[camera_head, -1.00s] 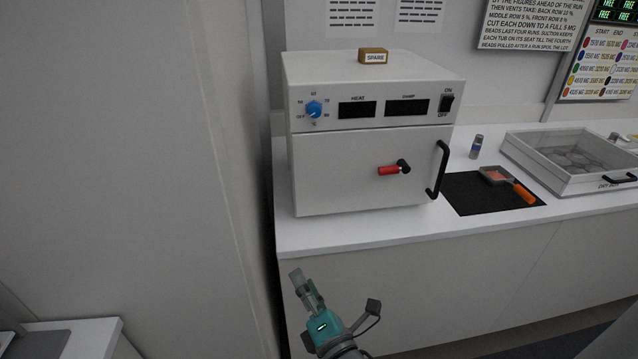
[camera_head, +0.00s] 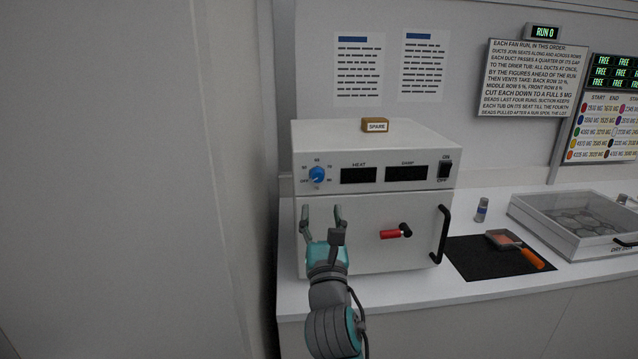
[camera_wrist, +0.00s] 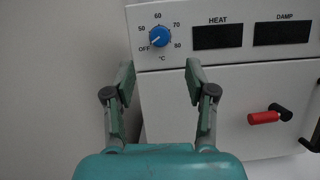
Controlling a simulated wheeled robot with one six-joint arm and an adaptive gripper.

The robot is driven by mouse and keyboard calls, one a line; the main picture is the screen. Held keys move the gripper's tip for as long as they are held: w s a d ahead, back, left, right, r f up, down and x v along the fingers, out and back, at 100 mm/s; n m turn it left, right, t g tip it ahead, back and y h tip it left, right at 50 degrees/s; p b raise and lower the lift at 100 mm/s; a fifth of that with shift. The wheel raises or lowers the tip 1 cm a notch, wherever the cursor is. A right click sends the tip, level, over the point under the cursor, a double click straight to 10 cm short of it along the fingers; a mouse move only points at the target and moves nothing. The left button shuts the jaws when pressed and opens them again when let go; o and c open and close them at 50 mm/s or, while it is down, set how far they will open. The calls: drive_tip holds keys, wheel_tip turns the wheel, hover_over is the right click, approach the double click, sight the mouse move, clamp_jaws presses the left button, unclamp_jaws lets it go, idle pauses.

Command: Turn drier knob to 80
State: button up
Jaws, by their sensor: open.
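The drier (camera_head: 365,215) is a white box with a blue knob (camera_head: 317,174) at the upper left of its front. In the wrist view the knob (camera_wrist: 159,36) sits in a dial marked OFF, 50, 60, 70, 80 °C. A pale pointer mark on it faces lower left, towards OFF. My gripper (camera_head: 323,212) is open and empty, in front of the drier door and below the knob in the picture. In the wrist view the fingers (camera_wrist: 160,82) stand apart, with the knob beyond and above the gap, untouched.
Dark HEAT (camera_head: 359,175) and DAMP (camera_head: 406,173) displays and a black ON/OFF switch (camera_head: 445,169) sit right of the knob. A red-handled latch (camera_head: 396,232) and black door handle (camera_head: 440,235) stick out. A wall (camera_head: 235,180) stands close on the left.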

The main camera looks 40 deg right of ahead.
sight(318, 178)
drive_tip(key=x, duration=0.9)
drive_tip(key=shift+w+d+r, duration=0.15)
drive_tip(key=shift+w+d, duration=0.05)
drive_tip(key=shift+w, duration=0.15)
clamp_jaws()
